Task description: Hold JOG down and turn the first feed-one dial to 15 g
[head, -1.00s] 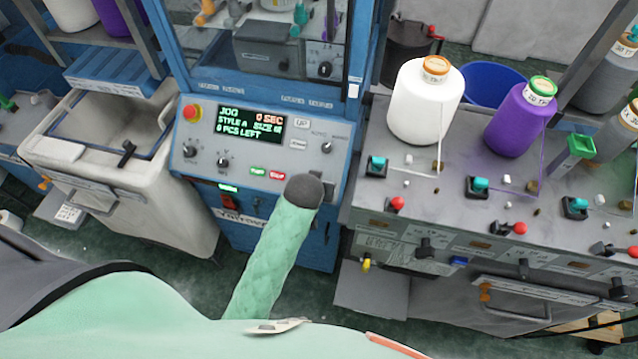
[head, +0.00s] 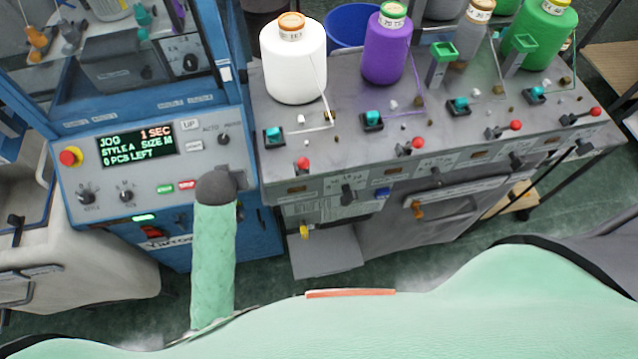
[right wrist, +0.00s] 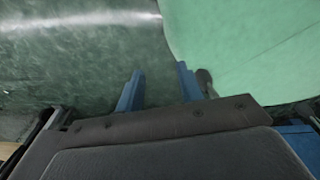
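The blue knitting machine's panel (head: 150,160) has a display (head: 136,144) reading JOG, 1 SEC, style A, size M, 0 PCS LEFT. My left arm's green sleeve reaches up to the panel's lower right, and its dark end (head: 215,187) covers part of it. The left fingers and whatever they touch are hidden, as is any JOG button there. On the grey feed bench front, below the white cone (head: 293,62), is a black dial (head: 348,193); its setting is too small to read. My right gripper (right wrist: 160,68) is open and empty over the floor, beside my green body.
The grey bench (head: 290,130) carries a purple cone (head: 387,48), grey and green cones, and several red-knobbed levers (head: 410,146). A red stop button (head: 70,157) is at the panel's left. A small yellow-handled part (head: 305,232) hangs under the bench.

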